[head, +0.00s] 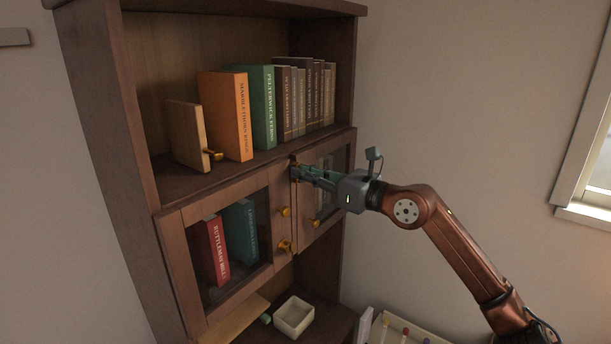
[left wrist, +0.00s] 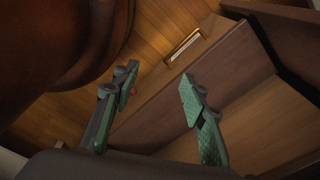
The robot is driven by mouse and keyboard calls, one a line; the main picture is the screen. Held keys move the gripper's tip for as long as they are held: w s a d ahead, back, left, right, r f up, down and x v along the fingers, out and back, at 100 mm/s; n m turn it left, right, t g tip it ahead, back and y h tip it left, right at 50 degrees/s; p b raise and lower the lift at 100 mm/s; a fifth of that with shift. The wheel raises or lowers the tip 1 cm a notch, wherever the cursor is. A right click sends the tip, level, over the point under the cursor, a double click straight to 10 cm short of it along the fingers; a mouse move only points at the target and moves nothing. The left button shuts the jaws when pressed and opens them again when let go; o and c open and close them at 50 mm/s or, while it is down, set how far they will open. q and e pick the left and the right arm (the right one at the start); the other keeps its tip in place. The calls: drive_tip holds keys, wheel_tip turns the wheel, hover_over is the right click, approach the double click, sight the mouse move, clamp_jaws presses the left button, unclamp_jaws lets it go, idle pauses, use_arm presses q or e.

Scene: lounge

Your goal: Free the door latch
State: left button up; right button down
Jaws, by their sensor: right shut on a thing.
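A dark wooden cabinet has two glazed doors below an open shelf: the left door (head: 187,250) and the right door (head: 336,163). A brass knob (head: 285,212) sits on the left door's inner frame, with a brass latch-like fitting (head: 285,246) below it. Another brass knob (head: 316,223) is on the right door. My right gripper (head: 297,172) is shut at the top of the seam between the doors; its fingers hide what they hold. My left gripper (left wrist: 157,80) shows only in the left wrist view, open with nothing between its fingers.
More books (head: 213,250) are behind the left door. A white square bowl (head: 294,317) stands below the doors. A pale tray (head: 400,333) with coloured pieces is lower right.

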drive_tip(key=shift+a+f, duration=0.1)
drive_tip(key=shift+f, duration=0.3)
drive_tip(key=c, duration=2)
unclamp_jaws()
drive_tip(key=shift+r, duration=0.15)
drive_tip(key=shift+c, duration=0.2)
drive_tip(key=shift+o, duration=0.3)
drive_tip(key=shift+r, duration=0.1)
drive_tip(key=shift+d, duration=0.2)
drive_tip(key=v, duration=1.1)
drive_tip(key=shift+s+d, duration=0.25)
drive_tip(key=shift+d, duration=0.05)
